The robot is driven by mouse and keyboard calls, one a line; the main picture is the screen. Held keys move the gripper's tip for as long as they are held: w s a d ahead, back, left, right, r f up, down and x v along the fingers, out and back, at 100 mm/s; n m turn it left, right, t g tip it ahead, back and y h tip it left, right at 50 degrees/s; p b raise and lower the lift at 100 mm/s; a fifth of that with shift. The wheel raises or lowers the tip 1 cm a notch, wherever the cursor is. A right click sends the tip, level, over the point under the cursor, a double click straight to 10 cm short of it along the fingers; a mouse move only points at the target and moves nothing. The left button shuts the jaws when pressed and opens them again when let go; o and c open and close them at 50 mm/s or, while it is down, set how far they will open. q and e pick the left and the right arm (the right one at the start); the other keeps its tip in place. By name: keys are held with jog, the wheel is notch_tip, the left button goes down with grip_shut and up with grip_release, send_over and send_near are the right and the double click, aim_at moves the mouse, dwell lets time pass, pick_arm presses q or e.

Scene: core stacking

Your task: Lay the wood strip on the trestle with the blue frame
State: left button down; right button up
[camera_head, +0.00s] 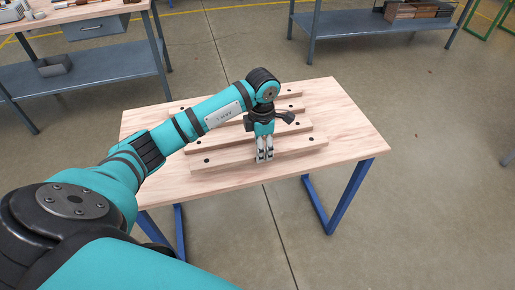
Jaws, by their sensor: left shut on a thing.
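The trestle with the blue frame (348,122) stands in the middle of the view, with a pale wood top and blue legs. Several pale wood strips with dark holes lie across its top, roughly parallel. The nearest wood strip (222,161) runs along the front of the top. My left gripper (265,156) points down and is shut on this strip near its middle. I cannot tell whether the strip rests fully on the top. My left arm hides parts of the strips behind. My right gripper is not in view.
A workbench with a blue-grey drawer (96,28) and lower shelf stands at the back left. A grey metal table (350,24) with boxes (408,10) stands at the back right. The trestle top is bare at its right end. Open concrete floor surrounds the trestle.

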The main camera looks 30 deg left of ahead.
pick_arm(q)
jog(key=shift+w+a, duration=0.35)
jog(key=shift+a, duration=0.55)
notch_tip(320, 180, down, 3)
jog(key=shift+f+p, duration=0.2)
jog(key=shift+p, duration=0.15)
jog(key=shift+f, duration=0.1)
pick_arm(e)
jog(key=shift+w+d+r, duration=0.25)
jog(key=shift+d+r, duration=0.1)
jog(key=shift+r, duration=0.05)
pick_arm(q)
jog(key=shift+f, duration=0.1)
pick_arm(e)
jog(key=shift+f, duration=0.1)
pick_arm(q)
jog(key=c, duration=0.6)
grip_release()
